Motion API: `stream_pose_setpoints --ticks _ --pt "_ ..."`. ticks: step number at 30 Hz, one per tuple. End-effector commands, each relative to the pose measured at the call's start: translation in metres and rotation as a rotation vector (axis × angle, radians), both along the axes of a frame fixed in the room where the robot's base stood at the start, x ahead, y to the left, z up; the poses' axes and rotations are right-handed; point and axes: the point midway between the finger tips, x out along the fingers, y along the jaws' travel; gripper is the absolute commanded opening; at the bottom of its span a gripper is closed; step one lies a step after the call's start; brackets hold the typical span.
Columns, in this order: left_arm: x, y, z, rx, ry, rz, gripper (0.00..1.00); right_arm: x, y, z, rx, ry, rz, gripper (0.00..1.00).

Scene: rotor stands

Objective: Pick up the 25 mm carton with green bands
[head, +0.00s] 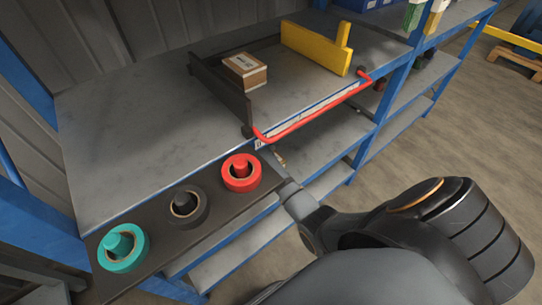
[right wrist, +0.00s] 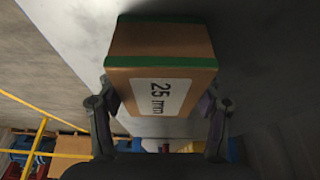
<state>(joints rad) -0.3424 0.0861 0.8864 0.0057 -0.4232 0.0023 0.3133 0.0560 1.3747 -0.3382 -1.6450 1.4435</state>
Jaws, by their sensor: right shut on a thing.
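The 25 mm carton with green bands (right wrist: 135,95) fills the upper middle of the right wrist view. It is brown with green edges and a white label reading "25 mm". My right gripper (right wrist: 160,92) is shut on it, with one finger on each side. In the head view my right arm reaches from the bottom right toward the shelf front; the held carton cannot be made out there. My left gripper is not in view.
Another brown carton (head: 245,72) sits on the shelf inside a frame with a red front bar (head: 315,112) and a yellow bracket (head: 318,50). Teal (head: 122,247), black (head: 185,207) and red (head: 240,173) rings lie on a dark board. The left shelf top is clear.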

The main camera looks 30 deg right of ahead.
Motion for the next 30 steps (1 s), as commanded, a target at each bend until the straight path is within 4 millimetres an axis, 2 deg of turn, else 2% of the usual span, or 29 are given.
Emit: stream_pose_setpoints --ticks 1,4,14,19,23,30 --pt "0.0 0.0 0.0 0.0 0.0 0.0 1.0 0.0 0.0 0.0 0.0 0.001 0.0 0.41" --pt "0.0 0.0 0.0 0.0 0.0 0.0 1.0 0.0 0.0 0.0 0.0 0.001 0.0 0.27" --pt "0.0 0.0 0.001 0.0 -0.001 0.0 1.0 0.0 0.0 0.004 -0.001 -0.001 0.0 0.27" --pt "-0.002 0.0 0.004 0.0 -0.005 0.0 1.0 0.001 0.0 0.023 -0.001 -0.003 0.0 0.27" --pt "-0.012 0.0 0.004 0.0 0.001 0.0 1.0 -0.001 -0.001 0.039 -0.001 -0.001 -0.001 0.27" --pt "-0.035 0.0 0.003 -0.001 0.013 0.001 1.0 -0.061 -0.006 0.037 -0.003 0.002 0.0 0.27"
